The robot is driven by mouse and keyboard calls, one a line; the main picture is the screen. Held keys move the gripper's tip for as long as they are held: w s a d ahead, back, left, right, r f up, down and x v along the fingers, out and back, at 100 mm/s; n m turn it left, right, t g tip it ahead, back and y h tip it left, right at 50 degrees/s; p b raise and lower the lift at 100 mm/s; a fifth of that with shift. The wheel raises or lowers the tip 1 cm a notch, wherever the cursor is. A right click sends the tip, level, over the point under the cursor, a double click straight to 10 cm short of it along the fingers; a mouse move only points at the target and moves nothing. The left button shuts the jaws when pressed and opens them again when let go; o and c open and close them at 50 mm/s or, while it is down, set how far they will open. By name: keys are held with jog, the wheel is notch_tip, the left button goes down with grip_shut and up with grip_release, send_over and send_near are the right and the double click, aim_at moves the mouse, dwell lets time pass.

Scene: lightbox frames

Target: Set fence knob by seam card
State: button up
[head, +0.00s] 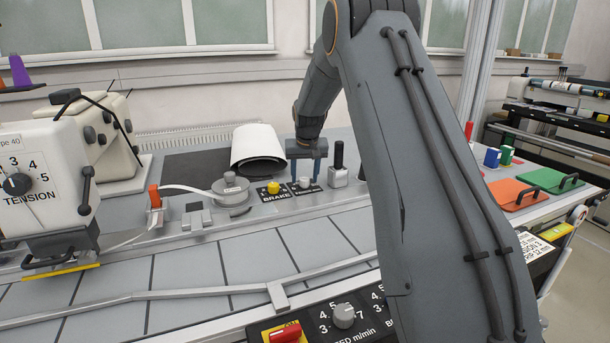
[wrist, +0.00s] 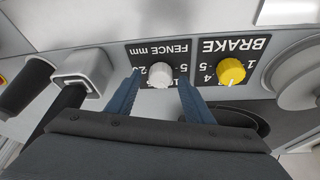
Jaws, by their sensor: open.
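The fence knob (wrist: 160,75) is a small pale grey knob on a black plate lettered "FENCE mm", upside down in the wrist view. It also shows in the head view (head: 304,183). My gripper (wrist: 159,84) is open, with one blue finger on each side of the knob; contact cannot be told. In the head view my gripper (head: 305,174) points down over the plate. The knob's pointer is too small to read, and the fingers and knob cover part of the scale. A white printed card (head: 541,243) stands at right; its small print is only partly legible, and I cannot tell if it is the seam card.
The yellow brake knob (wrist: 231,71) is close beside the fence knob. A black-handled lever on a grey block (head: 338,178) stands on the other side.

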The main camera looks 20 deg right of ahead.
jog(key=shift+w+f, duration=0.1)
jog(key=shift+f, duration=0.1)
jog(key=c, duration=1)
